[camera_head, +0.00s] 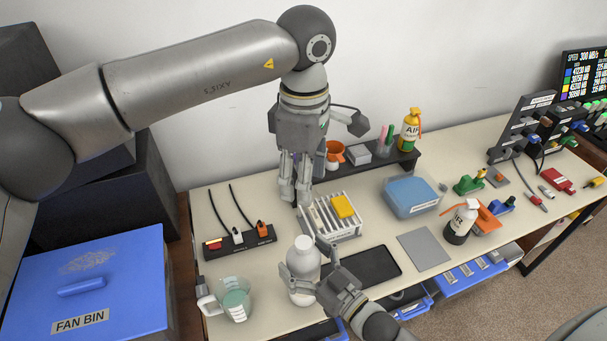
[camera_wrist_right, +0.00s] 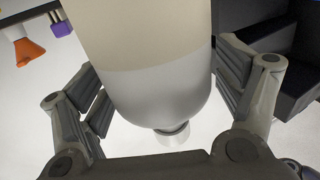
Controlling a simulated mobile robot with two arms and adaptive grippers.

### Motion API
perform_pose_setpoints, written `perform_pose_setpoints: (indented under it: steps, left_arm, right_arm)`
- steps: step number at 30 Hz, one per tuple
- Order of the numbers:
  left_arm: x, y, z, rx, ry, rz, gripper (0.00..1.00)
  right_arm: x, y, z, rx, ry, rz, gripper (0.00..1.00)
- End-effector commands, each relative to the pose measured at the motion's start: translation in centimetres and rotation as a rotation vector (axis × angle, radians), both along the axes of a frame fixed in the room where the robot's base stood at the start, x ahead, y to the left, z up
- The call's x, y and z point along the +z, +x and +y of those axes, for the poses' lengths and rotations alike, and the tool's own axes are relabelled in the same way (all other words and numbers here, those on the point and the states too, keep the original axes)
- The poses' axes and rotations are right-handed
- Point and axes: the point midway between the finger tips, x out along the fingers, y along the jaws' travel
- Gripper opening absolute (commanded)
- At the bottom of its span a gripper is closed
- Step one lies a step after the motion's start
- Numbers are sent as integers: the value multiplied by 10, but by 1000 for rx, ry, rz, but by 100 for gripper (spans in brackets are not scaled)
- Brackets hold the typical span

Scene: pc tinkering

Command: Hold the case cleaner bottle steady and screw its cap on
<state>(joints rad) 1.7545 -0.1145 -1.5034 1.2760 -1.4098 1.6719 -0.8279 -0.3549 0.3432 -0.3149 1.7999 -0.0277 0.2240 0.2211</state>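The white case cleaner bottle (camera_head: 303,266) stands upright near the front of the desk. My right gripper (camera_head: 306,264) has its fingers on either side of the bottle body and appears closed against it. In the right wrist view, the bottle (camera_wrist_right: 155,75) fills the space between the fingers, with its shoulder and a narrow white top (camera_wrist_right: 172,135) toward the bottom. I cannot tell whether that top is bare neck or cap. My left gripper (camera_head: 295,198) points down, above and behind the bottle, apart from it. Its fingers are close together; anything held between them is not clear.
A measuring cup (camera_head: 235,300) stands just left of the bottle. A white rack (camera_head: 325,217) with a yellow item, a power strip (camera_head: 240,243) and a black pad (camera_head: 362,267) surround it.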

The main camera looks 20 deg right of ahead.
Motion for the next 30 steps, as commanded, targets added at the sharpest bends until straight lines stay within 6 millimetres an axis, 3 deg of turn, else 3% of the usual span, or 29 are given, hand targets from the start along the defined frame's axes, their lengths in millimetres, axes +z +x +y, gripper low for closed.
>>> perform_pose_setpoints:
  steps: [14, 30]
  left_arm:
    - [0, 0, 0, 0, 0, 0, 51]
    - [0, 0, 0, 0, 0, 0, 51]
  right_arm:
    - [-1, -7, -3, 0, 0, 1, 93]
    - [-1, -90, -41, 0, -1, 4, 93]
